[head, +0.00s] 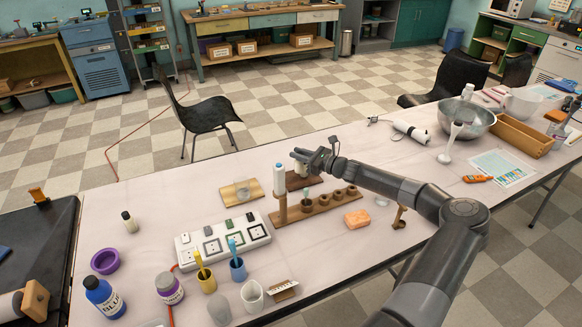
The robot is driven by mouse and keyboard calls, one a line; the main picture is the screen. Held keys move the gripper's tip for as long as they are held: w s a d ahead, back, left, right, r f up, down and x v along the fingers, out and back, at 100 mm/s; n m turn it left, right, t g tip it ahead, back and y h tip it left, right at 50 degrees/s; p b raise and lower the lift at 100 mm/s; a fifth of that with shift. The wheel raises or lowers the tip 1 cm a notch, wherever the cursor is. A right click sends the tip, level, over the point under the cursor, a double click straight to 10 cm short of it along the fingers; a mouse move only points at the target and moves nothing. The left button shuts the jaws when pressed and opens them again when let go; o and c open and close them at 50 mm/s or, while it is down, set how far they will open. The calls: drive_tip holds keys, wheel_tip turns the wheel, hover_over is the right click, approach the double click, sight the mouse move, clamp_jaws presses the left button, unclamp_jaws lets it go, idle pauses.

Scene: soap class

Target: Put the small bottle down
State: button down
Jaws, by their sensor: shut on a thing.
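My gripper (306,157) is at the far side of the table, with its fingers shut around a small pale bottle (301,169). The fingers hide much of the bottle. It is just above or on a dark brown wooden board (317,181); I cannot tell whether it touches.
A tall white bottle-like thing (280,180) on a wooden post stands just left of my gripper. A wooden rack (322,209) with round holders lies in front. A white block (222,239), cups and jars fill the front left. Bare table (165,205) lies left.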

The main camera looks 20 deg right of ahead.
sight(302, 169)
drive_tip(key=shift+w+a+f, duration=0.4)
drive_tip(key=shift+w+f, duration=0.05)
drive_tip(key=shift+f, duration=0.6)
drive_tip(key=shift+w+a+f, duration=0.45)
drive_tip(key=shift+w+f, duration=0.05)
drive_tip(key=shift+f, duration=0.5)
drive_tip(key=shift+w+a+f, duration=0.4)
drive_tip(key=shift+w+f, duration=0.05)
drive_tip(key=shift+f, duration=0.6)
drive_tip(key=c, duration=1.3)
unclamp_jaws()
drive_tip(key=shift+f, duration=0.1)
drive_tip(key=shift+s+d, duration=0.15)
drive_tip(key=v, duration=0.7)
